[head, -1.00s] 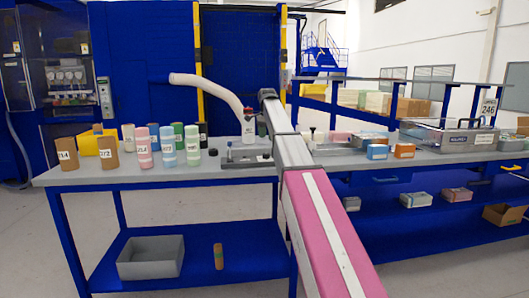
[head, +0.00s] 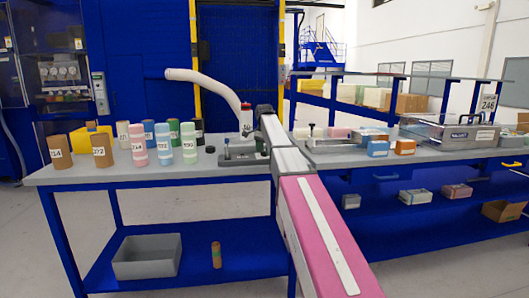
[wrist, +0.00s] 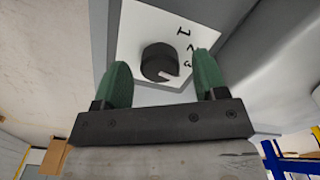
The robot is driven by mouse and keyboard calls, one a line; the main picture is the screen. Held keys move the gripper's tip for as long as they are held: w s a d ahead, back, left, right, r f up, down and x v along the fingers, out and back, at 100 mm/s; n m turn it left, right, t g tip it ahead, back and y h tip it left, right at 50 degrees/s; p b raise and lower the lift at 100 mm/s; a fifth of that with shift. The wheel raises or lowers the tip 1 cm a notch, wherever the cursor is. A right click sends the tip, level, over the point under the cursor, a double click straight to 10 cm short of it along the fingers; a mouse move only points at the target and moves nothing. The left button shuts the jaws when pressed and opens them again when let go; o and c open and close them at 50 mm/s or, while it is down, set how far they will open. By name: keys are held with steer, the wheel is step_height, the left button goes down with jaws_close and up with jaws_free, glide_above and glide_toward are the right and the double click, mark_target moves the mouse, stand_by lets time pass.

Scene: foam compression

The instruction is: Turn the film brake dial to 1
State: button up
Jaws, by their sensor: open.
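The film brake dial (wrist: 158,60) is a round black knob in the wrist view. It sits on a white label plate (wrist: 145,22) with the figures 1, 2 and 3 along its right side, seen tilted. A pale mark on the knob is at its lower right, closer to the 3 than to the 1. My gripper (wrist: 160,59) is open, with one green finger left of the knob and the other right of it. Gaps show between fingers and knob. In the head view my arm hides the dial, and the fingers cannot be made out.
A grey bench top (head: 85,175) carries several foam rolls (head: 138,147) on the left and a grey clamp fixture (head: 240,152) beside my arm. Small blue and orange blocks (head: 404,147) and a metal case (head: 450,132) stand on the right. A white hose (head: 205,78) arches behind.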

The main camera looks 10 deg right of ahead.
steer(key=shift+f, duration=0.4)
steer(key=shift+c, duration=0.4)
steer(key=c, duration=0.9)
steer(key=shift+o, duration=0.2)
